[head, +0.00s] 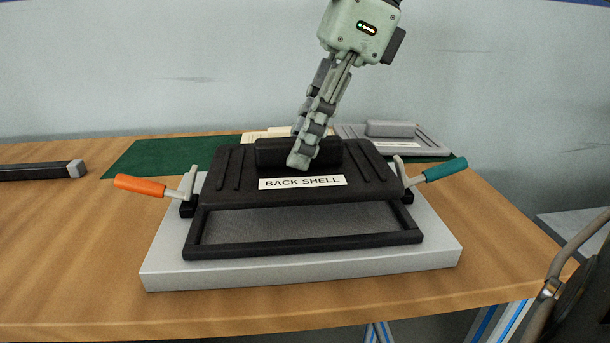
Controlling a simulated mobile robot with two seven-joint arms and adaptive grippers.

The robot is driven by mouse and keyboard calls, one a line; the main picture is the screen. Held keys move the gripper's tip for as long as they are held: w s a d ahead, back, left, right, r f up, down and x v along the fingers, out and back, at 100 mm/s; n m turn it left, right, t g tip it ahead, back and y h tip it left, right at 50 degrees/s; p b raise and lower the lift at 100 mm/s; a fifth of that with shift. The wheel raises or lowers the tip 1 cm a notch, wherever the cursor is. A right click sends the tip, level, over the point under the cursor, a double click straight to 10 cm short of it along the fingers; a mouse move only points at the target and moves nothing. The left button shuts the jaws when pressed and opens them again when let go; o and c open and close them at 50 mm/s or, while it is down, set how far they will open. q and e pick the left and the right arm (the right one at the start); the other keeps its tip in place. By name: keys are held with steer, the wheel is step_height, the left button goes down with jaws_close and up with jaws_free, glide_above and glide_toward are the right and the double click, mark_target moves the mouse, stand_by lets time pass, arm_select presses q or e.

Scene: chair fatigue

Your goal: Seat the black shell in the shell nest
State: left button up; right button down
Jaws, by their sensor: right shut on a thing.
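The black shell (235,190), labelled BACK SHELL, is held over the rear part of the shell nest. The nest is a black rectangular frame (305,245) on a light grey base plate (165,260). My right gripper (301,160) comes down from above and is shut on the raised block on top of the shell. The shell's front edge lies behind the front bar of the frame, leaving the front of the nest's floor bare. I cannot tell whether the shell touches the frame. My left gripper is not in view.
A clamp with an orange handle (139,186) stands at the nest's left, and one with a teal handle (446,169) at its right. Behind, a grey shell (420,142) and a beige piece (262,137) lie on a green mat (165,158). A dark bar (35,171) lies at left.

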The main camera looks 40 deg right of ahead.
mark_target(304, 173)
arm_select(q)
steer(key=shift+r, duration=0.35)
arm_select(e)
steer(key=shift+a+f, duration=0.1)
steer(key=shift+f, duration=1.9)
arm_select(q)
steer(key=shift+b, duration=0.3)
arm_select(e)
steer(key=shift+f, duration=0.15)
steer(key=c, duration=1.4)
jaws_free()
steer(key=shift+o, duration=0.2)
steer(key=shift+r, duration=0.2)
steer(key=p+v, duration=0.1)
steer(key=v, duration=1)
steer(key=shift+r, duration=0.2)
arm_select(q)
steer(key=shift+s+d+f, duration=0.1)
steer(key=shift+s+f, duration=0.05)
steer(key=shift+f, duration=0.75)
arm_select(e)
steer(key=shift+s+r, duration=0.15)
steer(key=shift+r, duration=0.1)
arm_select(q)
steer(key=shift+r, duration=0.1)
